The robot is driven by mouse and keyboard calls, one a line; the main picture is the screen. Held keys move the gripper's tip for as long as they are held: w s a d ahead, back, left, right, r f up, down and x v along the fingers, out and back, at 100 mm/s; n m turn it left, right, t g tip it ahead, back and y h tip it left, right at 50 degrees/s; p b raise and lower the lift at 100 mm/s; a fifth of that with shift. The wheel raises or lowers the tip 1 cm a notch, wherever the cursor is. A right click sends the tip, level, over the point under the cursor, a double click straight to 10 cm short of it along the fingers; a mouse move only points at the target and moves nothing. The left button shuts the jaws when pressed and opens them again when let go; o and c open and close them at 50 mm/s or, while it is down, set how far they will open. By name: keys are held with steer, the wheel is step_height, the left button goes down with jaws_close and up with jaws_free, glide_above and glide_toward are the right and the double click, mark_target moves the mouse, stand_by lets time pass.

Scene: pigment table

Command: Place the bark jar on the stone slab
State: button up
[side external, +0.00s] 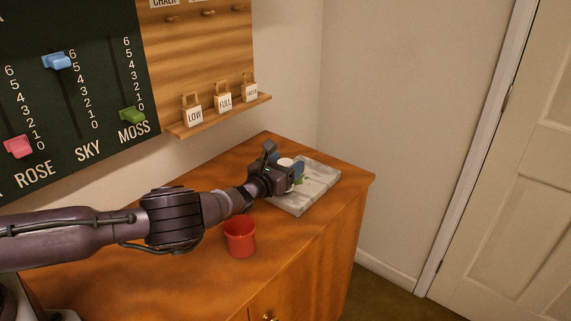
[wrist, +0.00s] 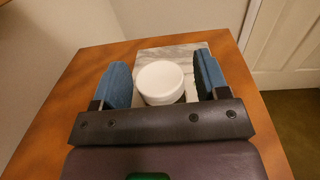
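A white round jar (wrist: 160,82) lies between the two blue fingers of my gripper (wrist: 163,82) in the wrist view. No label saying bark shows on it. The grey-white marbled stone slab (wrist: 178,50) is under and behind the jar; the jar's base is hidden by my gripper's body, so contact is unclear. The fingers stand apart, with a gap at the right of the jar and little or none at the left. In the side view, my gripper (side external: 286,177) is over the left part of the slab (side external: 319,183), mostly hiding the jar (side external: 285,161).
A red cup (side external: 240,238) stands on the wooden cabinet top (side external: 190,262), nearer the camera than my gripper. A wooden rack with small tags (side external: 223,102) and a dark slider board (side external: 90,85) are on the wall behind. The cabinet's right edge is close beyond the slab.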

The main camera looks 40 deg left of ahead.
steer(key=shift+r, duration=0.1)
steer(key=shift+s, duration=0.15)
steer(key=s, duration=0.7)
steer(key=s+a+r+n+g+y, duration=0.35)
steer(key=a+r+n+g, duration=0.2)
steer(key=n, duration=0.85)
steer(key=s+d+r+n+g+h, duration=0.2)
steer(key=s+r+n+g+h, duration=0.1)
steer(key=s+r+n, duration=0.55)
steer(key=s+d+r+n+g+h, duration=0.2)
steer(key=s+r+n+h, duration=0.1)
steer(key=s+r+n, duration=0.55)
steer(key=s+r+n+g, duration=0.1)
steer(key=s+r+n, duration=0.1)
steer(key=s, duration=0.6)
steer(key=s+r+n+g+y, duration=0.1)
steer(key=s+r+n, duration=0.1)
steer(key=s, duration=0.7)
steer(key=shift+s+d+r, duration=0.15)
steer(key=shift+d, duration=0.3)
